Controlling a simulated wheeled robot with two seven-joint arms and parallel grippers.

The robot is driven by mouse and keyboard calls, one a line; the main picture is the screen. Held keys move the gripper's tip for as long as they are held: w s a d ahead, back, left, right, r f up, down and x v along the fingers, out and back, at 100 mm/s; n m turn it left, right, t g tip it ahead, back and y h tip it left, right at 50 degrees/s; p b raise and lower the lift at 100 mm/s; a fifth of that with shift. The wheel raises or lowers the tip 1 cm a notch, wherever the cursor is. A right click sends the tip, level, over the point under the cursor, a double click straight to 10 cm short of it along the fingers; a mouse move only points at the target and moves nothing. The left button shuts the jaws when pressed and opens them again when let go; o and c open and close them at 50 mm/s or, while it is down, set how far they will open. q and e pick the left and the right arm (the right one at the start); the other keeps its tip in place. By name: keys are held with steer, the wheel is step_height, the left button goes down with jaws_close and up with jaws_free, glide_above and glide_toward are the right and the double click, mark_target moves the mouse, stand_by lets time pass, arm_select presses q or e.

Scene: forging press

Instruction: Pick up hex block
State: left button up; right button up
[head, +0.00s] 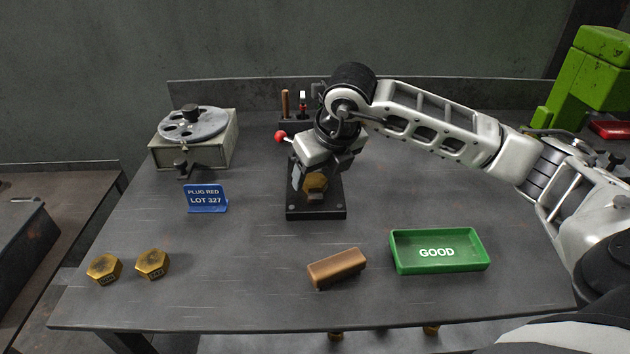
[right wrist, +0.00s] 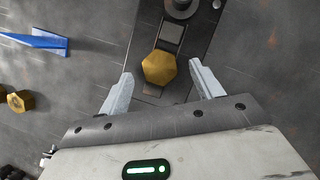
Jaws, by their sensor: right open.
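A brass hex block (head: 316,184) sits on the dark stand of a small press (head: 318,213) in the middle of the table. My right gripper (head: 309,176) is over the stand, close to this block. In the right wrist view, the jaws of my right gripper (right wrist: 161,70) are open, with the hex block (right wrist: 159,68) between the fingertips and a gap showing on each side. Two more brass hex blocks, one (head: 104,268) and another (head: 152,264), lie at the table's front left. My left gripper is not in view.
A blue "PLUG RED LOT 327" sign (head: 206,198) stands left of the press. A green "GOOD" tray (head: 398,262) and a brown bar (head: 337,268) lie in front. A round-topped fixture (head: 192,150) stands at the back left. A red-knobbed lever (head: 281,136) is beside my right gripper.

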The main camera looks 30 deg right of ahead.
steer(key=shift+x, duration=0.95)
steer(key=c, duration=1.1)
steer(key=shift+w+r, duration=0.1)
steer(key=shift+c, duration=0.8)
steer(key=shift+r, duration=0.1)
